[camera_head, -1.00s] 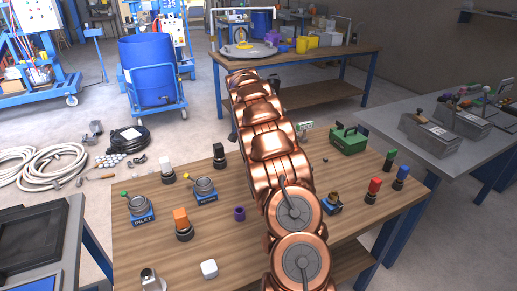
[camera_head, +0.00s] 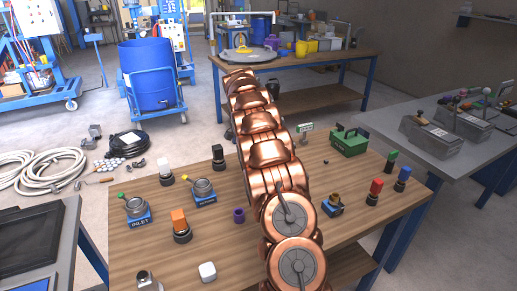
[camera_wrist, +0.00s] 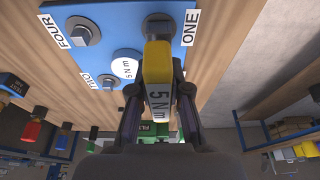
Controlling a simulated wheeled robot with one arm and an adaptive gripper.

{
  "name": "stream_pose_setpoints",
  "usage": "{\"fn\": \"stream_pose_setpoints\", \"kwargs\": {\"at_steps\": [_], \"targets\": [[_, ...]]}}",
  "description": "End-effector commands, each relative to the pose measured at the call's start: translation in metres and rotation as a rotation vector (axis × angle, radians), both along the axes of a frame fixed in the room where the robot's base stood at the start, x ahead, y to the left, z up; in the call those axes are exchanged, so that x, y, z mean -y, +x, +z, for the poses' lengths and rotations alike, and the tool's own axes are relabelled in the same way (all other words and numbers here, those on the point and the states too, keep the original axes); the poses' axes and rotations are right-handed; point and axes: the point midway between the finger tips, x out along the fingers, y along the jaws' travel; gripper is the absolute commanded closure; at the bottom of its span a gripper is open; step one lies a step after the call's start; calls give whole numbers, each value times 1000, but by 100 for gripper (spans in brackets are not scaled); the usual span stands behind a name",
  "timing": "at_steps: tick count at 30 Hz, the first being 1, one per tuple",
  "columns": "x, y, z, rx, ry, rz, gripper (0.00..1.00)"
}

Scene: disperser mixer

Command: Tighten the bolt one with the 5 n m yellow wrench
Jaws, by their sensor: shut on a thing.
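My gripper (camera_wrist: 159,88) is shut on the yellow wrench (camera_wrist: 157,62), which has a white "5 N m" label, in the wrist view. The wrench's dark head lies over the place beside the label ONE (camera_wrist: 190,27) on a blue plate (camera_wrist: 112,12). Bolt one is hidden under that head, so I cannot tell whether the head is seated on it. Another bolt (camera_wrist: 82,31) sits by the label FOUR. A further bolt (camera_wrist: 107,80) is partly visible below it. In the head view my arm hides the gripper and wrench.
A white round "5 N m" marker (camera_wrist: 125,65) lies on the blue plate. The wooden table (camera_head: 140,265) in the head view carries inlet parts (camera_head: 136,210), an orange-topped part (camera_head: 180,222), a purple ring (camera_head: 239,215) and a green case (camera_head: 349,141). A grey bench (camera_head: 400,150) stands at right.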

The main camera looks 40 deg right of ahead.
Motion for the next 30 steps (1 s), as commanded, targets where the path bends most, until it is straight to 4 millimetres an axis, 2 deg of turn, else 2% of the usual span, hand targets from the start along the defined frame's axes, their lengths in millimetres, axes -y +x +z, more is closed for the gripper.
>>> {"fn": "stream_pose_setpoints", "kwargs": {"at_steps": [3, 21, 30], "targets": [[-2, 1, -5, 1, 3, -51, 100], [-3, -1, -5, -3, 4, -422, 100], [-2, -2, -2, 0, 1, -469, 100]]}}
